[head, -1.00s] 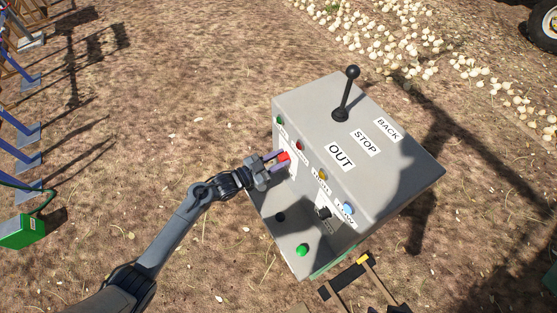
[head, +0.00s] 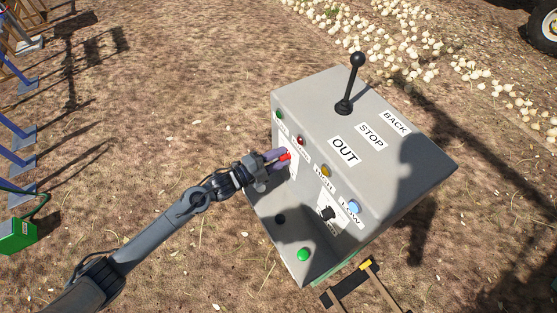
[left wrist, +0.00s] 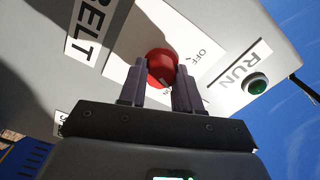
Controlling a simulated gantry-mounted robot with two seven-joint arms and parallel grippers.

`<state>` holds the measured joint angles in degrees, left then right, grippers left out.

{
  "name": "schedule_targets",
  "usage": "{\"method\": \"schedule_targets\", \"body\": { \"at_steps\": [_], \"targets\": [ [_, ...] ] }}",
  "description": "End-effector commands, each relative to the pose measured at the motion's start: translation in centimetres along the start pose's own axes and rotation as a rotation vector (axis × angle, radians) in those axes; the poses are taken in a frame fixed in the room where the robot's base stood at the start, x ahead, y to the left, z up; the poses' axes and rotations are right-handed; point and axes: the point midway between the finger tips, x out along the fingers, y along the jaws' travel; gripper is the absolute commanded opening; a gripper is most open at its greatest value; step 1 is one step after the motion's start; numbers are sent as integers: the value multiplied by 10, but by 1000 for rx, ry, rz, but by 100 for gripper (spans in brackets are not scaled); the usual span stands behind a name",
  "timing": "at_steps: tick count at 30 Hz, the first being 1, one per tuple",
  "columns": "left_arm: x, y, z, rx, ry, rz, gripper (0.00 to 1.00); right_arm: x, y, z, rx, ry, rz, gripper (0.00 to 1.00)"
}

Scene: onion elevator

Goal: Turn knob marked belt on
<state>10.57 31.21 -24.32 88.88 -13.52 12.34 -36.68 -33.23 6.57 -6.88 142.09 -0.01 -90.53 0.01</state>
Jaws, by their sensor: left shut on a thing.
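The red knob (left wrist: 162,66) is on a white plate on the grey control box, beside the label BELT (left wrist: 88,25) in the left wrist view. OFF shows at one side of the knob, and part of the ON mark shows near the fingers. In the head view the red knob (head: 285,156) is partly hidden by my left gripper (head: 281,158). My left gripper also shows in the left wrist view (left wrist: 160,85), its two fingers on either side of the knob and shut on it. My right gripper is not in view.
The grey control box (head: 400,125) carries a black lever (head: 351,85) on top, marked OUT, STOP and BACK. A black knob (head: 327,213), a green button (head: 303,255) and several coloured lamps are on its face.

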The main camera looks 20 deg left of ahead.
Motion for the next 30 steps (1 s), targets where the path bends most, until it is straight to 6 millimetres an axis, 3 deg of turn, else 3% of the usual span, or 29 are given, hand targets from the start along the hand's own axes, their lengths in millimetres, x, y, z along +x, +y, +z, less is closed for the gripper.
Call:
{"method": "schedule_targets", "body": {
  "at_steps": [15,30],
  "targets": [
    [0,2,1,349,0,0,2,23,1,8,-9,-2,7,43],
    [0,1,0,412,0,-1,2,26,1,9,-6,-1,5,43]
  ]
}}
